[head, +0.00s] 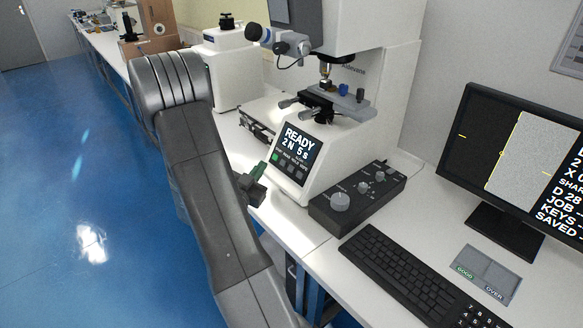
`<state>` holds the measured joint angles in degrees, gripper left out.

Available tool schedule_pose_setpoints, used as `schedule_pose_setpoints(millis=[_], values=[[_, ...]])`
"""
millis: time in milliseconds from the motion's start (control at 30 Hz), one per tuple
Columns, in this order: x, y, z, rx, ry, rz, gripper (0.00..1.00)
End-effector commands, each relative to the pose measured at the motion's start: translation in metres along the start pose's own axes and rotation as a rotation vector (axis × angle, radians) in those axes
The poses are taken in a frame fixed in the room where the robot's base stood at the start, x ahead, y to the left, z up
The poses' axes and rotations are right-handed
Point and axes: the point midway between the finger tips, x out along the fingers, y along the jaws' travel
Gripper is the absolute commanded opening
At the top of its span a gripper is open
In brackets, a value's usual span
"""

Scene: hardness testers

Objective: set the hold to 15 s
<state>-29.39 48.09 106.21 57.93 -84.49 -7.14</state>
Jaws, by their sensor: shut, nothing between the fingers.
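The hardness tester (318,150) is a white machine on the bench with a tilted front panel. Its display (297,144) reads "READY", "2 N 5 s". Below it is a row of small labelled buttons (291,168), a green one at the left and grey ones to its right; their labels are too small to read surely. My gripper (262,172) is shut and empty, just left of the panel and close to the green button. I cannot tell whether it touches. My own arm hides part of the bench edge.
A black control box (357,197) with knobs stands right of the panel. A keyboard (410,277), a monitor (515,150) and a grey two-part tray marked GOOD and OVER (486,273) are further right. A black-edged case (256,124) and another white machine (232,70) stand behind. Blue floor is clear at left.

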Motion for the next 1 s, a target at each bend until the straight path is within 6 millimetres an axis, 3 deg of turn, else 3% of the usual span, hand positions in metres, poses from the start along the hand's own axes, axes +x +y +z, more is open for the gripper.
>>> schedule_pose_setpoints(millis=[267, 800, 1000], values=[[0.004, 0.004, 0.004, -0.001, -0.001, 0.001, 0.0], [0.051, 0.04, 0.042, 0.001, -0.001, 0.002, 0.0], [0.06, 0.044, 0.045, 0.001, 0.0, 0.0, 0.0]])
